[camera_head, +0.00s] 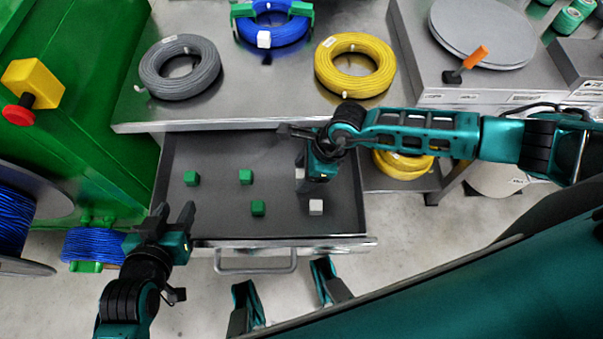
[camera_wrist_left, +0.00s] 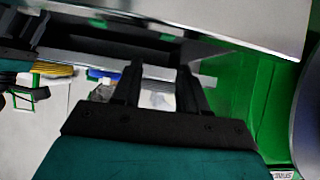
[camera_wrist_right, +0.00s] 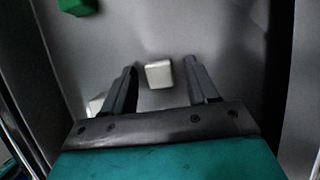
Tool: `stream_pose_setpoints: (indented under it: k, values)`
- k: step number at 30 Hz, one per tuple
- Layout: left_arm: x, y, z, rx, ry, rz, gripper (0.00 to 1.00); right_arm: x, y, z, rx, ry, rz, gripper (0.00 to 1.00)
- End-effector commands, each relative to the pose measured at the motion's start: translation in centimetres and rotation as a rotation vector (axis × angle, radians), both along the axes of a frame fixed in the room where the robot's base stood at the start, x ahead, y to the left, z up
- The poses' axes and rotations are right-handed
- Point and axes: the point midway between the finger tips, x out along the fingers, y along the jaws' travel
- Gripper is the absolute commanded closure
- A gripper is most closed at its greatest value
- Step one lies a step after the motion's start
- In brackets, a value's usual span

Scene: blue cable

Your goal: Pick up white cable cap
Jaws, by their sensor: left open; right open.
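Two white cable caps are in the open grey drawer (camera_head: 215,222). One white cap (camera_head: 316,207) lies near the front right; the other (camera_head: 299,174) is partly hidden by my right gripper (camera_head: 319,176). That gripper is over the right part of the drawer, open and empty, pointing down. In the right wrist view, one white cap (camera_wrist_right: 159,74) appears between the fingertips, and the other white cap (camera_wrist_right: 96,105) is beside the left finger, partly covered. My left gripper (camera_head: 174,213) is open and empty by the drawer's left front corner.
Several green caps (camera_head: 245,176) lie in the drawer's left and middle. Above it, a metal table (camera_head: 240,95) holds grey (camera_head: 180,66), blue (camera_head: 277,29) and yellow (camera_head: 355,64) cable coils. A white cap (camera_head: 264,39) sits at the blue coil. A green machine (camera_head: 85,130) stands left.

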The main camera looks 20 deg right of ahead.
Motion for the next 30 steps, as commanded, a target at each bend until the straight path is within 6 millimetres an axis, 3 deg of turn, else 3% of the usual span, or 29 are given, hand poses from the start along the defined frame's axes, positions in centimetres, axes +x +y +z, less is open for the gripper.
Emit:
stream_pose_setpoints:
  k: [2, 19, 30]
  values:
    - [0.02, 0.04, 0.01, 0.001, 0.0, -0.001, 0.57, -0.02, -0.02, 0.01, 0.0, 0.0, 0.0, 0.43]
    - [0.01, 0.41, -0.27, 0.007, 0.001, 0.004, 0.57, -0.02, -0.05, 0.03, 0.0, 0.0, -0.001, 0.98]
    - [-0.01, 0.41, -0.12, 0.007, 0.001, 0.005, 0.57, 0.02, -0.07, 0.61, 0.0, -0.001, -0.001, 0.99]
